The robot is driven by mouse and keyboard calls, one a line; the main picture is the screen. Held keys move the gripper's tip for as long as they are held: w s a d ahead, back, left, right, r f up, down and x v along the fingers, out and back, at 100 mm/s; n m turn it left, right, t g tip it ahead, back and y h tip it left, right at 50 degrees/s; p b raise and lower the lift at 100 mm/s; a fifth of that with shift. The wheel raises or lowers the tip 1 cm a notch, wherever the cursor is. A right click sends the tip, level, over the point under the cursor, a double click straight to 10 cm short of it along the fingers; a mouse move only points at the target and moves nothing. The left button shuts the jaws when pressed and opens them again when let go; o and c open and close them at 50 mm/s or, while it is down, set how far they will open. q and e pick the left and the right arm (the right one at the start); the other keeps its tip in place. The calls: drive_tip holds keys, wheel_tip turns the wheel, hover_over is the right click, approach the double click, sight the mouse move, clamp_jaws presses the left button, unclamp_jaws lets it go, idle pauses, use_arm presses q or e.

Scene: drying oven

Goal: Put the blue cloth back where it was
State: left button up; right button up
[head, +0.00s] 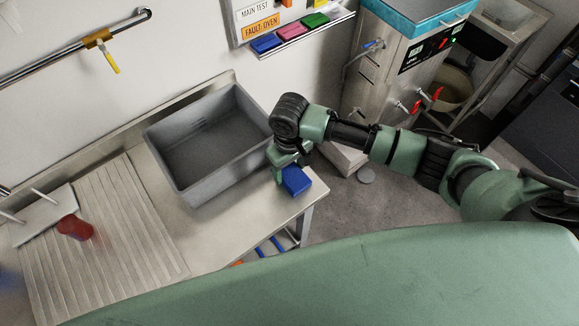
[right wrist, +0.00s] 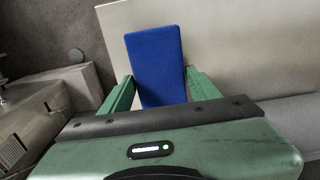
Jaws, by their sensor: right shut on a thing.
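The blue cloth (head: 296,180) is a small folded block at the right front corner of the steel table, beside the grey bin. My right gripper (head: 284,171) is shut on it; in the right wrist view the cloth (right wrist: 155,66) sits between the two green fingers (right wrist: 158,92) and sticks out past them. From these views I cannot tell whether the cloth touches the table top. My left gripper is not clearly in view.
The grey bin (head: 184,188) stands open and empty on the steel table (head: 236,222). A ribbed drainboard (head: 120,225) with a red object (head: 75,228) is at left. A steel cabinet (head: 372,75) stands behind my right arm. Coloured blocks sit on a wall shelf (head: 300,42).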

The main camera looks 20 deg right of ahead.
sight(289, 171)
drive_tip(key=shift+f, duration=0.1)
drive_tip(key=o, duration=1.2)
wheel_tip(289, 171, up, 12)
drive_tip(key=shift+r+b, duration=0.15)
drive_tip(key=shift+b, duration=0.35)
